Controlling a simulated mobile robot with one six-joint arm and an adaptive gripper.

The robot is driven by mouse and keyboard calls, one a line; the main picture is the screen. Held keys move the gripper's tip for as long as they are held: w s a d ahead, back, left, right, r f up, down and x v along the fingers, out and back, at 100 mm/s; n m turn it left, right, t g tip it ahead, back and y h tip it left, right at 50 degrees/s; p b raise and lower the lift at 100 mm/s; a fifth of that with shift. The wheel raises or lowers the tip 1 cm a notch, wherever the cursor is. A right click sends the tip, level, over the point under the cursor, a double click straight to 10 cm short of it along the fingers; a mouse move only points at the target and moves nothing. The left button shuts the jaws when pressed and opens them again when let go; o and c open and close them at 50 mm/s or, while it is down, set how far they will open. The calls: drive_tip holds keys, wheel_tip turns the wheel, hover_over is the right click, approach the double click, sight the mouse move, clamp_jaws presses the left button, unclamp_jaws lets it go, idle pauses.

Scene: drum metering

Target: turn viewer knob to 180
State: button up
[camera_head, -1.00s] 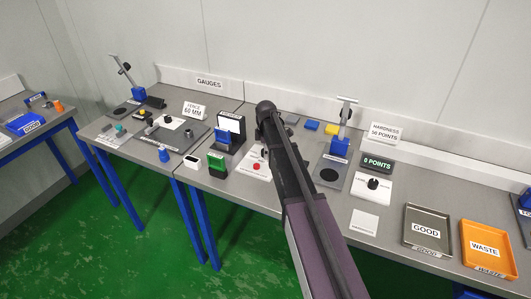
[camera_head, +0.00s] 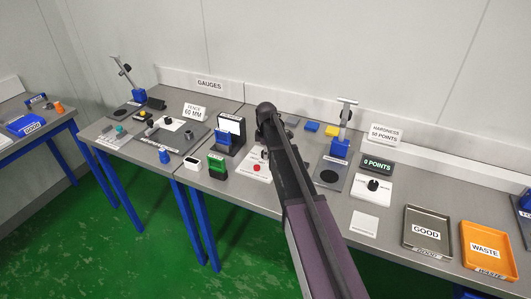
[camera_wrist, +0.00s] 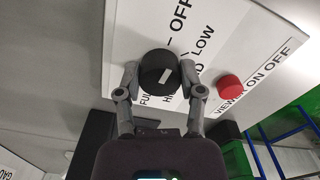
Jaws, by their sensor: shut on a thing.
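The viewer knob (camera_wrist: 158,72) is a round black knob with a white mark on a white panel (camera_wrist: 222,40) lettered OFF, LOW and other words. My gripper (camera_wrist: 158,78) is shut on this knob in the wrist view, one finger on each side of it. A red button (camera_wrist: 229,89) sits on the same panel, right of the knob, beside lettering that reads VIEW and ON OFF. In the head view the panel (camera_head: 254,172) and the red button (camera_head: 257,168) show left of my arm. My fingertips are hidden there behind my arm.
A blue-based press (camera_head: 340,148) stands right of my arm. The GOOD tray (camera_head: 427,211) and orange WASTE tray (camera_head: 465,232) lie at the right.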

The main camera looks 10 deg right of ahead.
drive_tip(key=m, duration=0.4)
drive_tip(key=shift+w+m, duration=0.1)
drive_tip(key=shift+m, duration=0.2)
drive_tip(key=m, duration=1.3)
drive_tip(key=shift+a+m, duration=0.1)
drive_tip(key=shift+m, duration=0.2)
drive_tip(key=m, duration=0.9)
drive_tip(key=shift+a, duration=0.1)
drive_tip(key=m, duration=0.4)
drive_tip(key=shift+w, duration=0.1)
drive_tip(key=shift+m, duration=2)
